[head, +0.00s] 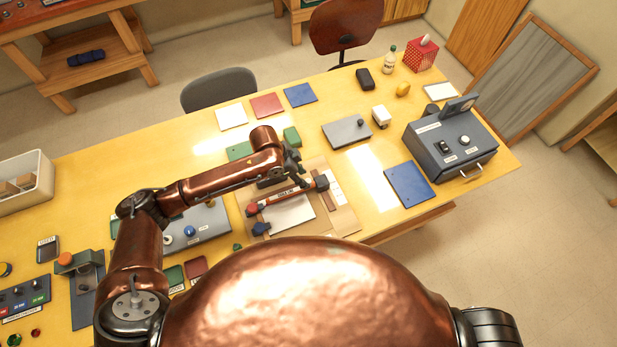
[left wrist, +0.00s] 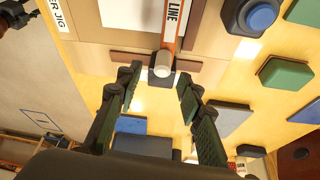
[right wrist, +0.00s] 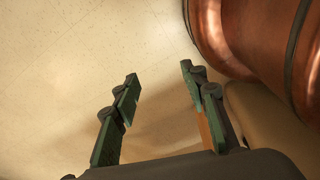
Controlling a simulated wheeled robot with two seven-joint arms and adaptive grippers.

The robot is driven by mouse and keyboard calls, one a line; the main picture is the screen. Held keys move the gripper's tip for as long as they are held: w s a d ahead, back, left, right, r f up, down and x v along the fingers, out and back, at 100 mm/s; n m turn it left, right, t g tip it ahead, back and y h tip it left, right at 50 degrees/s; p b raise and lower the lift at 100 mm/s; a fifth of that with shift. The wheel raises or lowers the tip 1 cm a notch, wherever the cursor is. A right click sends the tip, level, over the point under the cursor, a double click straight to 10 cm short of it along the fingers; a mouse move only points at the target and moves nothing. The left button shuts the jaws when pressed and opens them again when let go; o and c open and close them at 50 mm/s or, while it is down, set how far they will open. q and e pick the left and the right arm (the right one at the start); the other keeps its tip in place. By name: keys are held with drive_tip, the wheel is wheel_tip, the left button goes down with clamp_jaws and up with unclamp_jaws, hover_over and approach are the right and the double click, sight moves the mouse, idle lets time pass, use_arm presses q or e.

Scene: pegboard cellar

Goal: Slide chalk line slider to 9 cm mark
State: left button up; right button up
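The chalk line (head: 285,195) is an orange-edged bar with a white label, lying across a wooden jig board (head: 345,218). In the left wrist view the bar (left wrist: 172,28) ends at a dark block with a pale round knob (left wrist: 162,67), which I take for the slider. My left gripper (head: 295,167) is above the far side of the board. In its wrist view the left gripper (left wrist: 158,76) is open, its fingertips on either side of the knob; contact cannot be told. My right gripper (right wrist: 158,70) is open and empty over bare floor. The mark numbers are unreadable.
A blue panel (head: 408,184) and a dark grey box (head: 450,145) with controls stand to the right. A grey plate (head: 347,132) and green blocks lie behind the board. A panel with a blue knob (head: 190,231) is to its left. The front right tabletop has free room.

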sight(308, 181)
use_arm(q)
drive_tip(key=x, duration=0.3)
drive_tip(key=shift+w, duration=0.15)
drive_tip(key=shift+x, duration=1.15)
drive_tip(key=shift+f, duration=0.1)
drive_tip(key=shift+w, duration=0.1)
drive_tip(key=shift+c, duration=0.5)
drive_tip(key=c, duration=0.5)
drive_tip(key=shift+c, duration=1.4)
clamp_jaws()
use_arm(e)
drive_tip(key=shift+w+r, duration=0.2)
drive_tip(key=shift+w, duration=0.3)
